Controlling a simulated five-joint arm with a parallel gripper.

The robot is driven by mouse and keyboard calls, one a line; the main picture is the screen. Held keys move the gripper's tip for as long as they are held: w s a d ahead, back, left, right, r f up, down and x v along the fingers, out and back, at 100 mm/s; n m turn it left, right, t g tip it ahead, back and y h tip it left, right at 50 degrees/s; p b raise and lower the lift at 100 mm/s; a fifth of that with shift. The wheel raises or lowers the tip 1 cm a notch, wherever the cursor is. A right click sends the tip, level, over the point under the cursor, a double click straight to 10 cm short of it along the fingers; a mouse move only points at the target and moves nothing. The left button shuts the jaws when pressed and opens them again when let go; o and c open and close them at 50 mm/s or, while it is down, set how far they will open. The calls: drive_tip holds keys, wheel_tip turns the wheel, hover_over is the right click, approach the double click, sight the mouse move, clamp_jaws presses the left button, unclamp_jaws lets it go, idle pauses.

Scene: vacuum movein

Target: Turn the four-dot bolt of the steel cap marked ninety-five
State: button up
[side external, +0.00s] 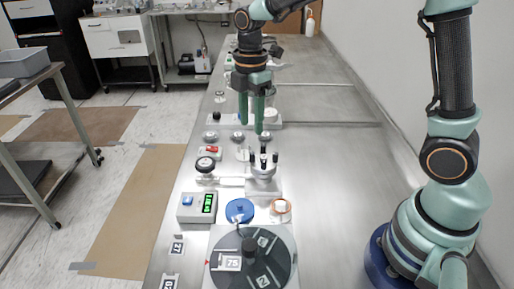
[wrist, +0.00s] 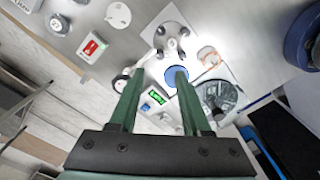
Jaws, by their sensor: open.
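My gripper (side external: 251,128) hangs over the bench with its two green fingers pointing down, apart and empty. It also shows open in the wrist view (wrist: 158,72). A round steel fitting (side external: 263,172) with several upright black posts stands below and a little nearer the camera than the fingertips. It also shows in the wrist view (wrist: 172,42), beyond the fingertips and clear of them. I cannot read a ninety-five on any cap, nor make out dots on the bolts. Several small steel caps (side external: 238,135) stand in a row near the gripper.
A dark round plate (side external: 277,262) with a 75 tag lies at the front. A blue disc (side external: 240,212), copper-coloured ring (side external: 281,207) and green-display box (side external: 197,208) sit behind it. A dial gauge (side external: 205,164) and red-switch box (side external: 210,152) stand left. The bench's right side (side external: 335,160) is clear.

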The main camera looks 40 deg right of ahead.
sight(252, 153)
wheel_tip(252, 153, down, 9)
drive_tip(key=shift+r, duration=0.1)
idle(0.3)
clamp_jaws()
